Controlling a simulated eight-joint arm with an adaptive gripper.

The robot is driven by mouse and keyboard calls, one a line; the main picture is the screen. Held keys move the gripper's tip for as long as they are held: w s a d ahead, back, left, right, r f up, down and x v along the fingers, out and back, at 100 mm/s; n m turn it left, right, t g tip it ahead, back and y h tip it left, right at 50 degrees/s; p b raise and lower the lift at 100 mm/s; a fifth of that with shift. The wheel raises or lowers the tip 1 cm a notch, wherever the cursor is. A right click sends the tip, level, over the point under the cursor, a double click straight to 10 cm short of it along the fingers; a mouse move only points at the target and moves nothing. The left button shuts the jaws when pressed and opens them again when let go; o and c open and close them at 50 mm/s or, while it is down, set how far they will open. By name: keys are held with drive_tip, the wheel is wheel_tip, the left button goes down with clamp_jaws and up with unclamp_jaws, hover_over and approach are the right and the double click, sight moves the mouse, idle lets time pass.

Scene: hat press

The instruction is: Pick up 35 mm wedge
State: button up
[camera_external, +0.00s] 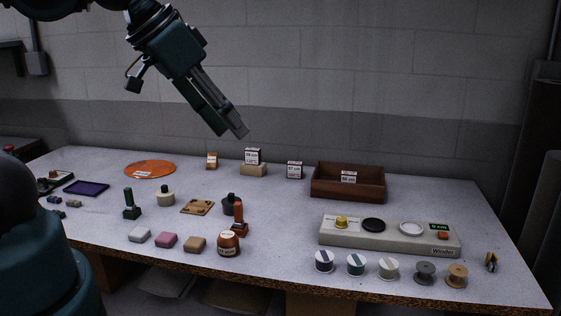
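No label that I can read says 35 mm, so I cannot tell which thing is the 35 mm wedge. Small dark blocks lie at the left of the table, one (54,199) beside another (74,203); they are too small to tell their shape. My gripper (236,133) hangs high above the back of the table, tilted down to the right, well apart from everything on it. Its fingers are seen from the side, and whether they are open or shut does not show. I see nothing held at its tip.
A brown wooden tray (325,193) stands at the back right, with the grey Winder (400,240) before it and several spools (356,264) in front. An orange disc (150,169) and a purple mat (86,188) lie left. Bottles, stampers and pads crowd the middle.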

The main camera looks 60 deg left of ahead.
drive_tip(key=shift+o, duration=0.3)
drive_tip(key=shift+o, duration=0.8)
